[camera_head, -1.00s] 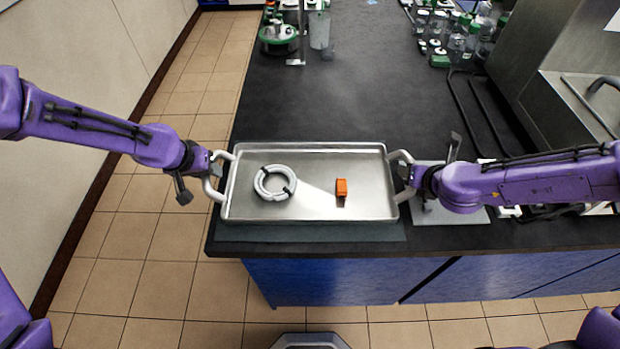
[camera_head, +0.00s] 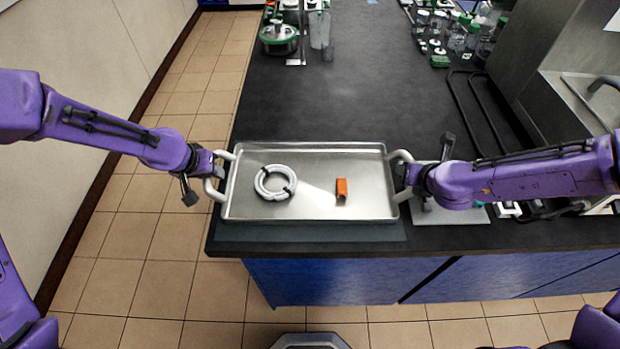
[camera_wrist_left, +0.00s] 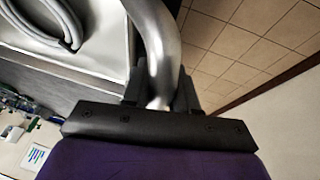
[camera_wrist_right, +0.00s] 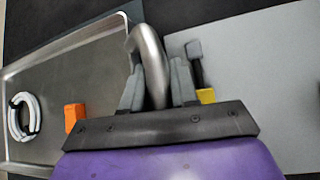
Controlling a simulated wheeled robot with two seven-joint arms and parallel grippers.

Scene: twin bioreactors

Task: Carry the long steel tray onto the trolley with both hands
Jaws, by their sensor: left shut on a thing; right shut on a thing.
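The long steel tray (camera_head: 310,209) is at the front edge of the dark counter, over a grey-green mat. A coil of white tubing (camera_head: 275,183) and an orange block (camera_head: 342,188) lie in it. My left gripper (camera_head: 215,172) is shut on the tray's left handle, which shows between the fingers in the left wrist view (camera_wrist_left: 160,60). My right gripper (camera_head: 405,178) is shut on the right handle, seen between the fingers in the right wrist view (camera_wrist_right: 150,65). Whether the tray touches the mat is unclear.
The counter (camera_head: 340,100) behind the tray is clear. Glassware and bottles (camera_head: 455,40) stand at the back right, near a sink. Tiled floor (camera_head: 160,265) lies left and in front. No trolley is seen.

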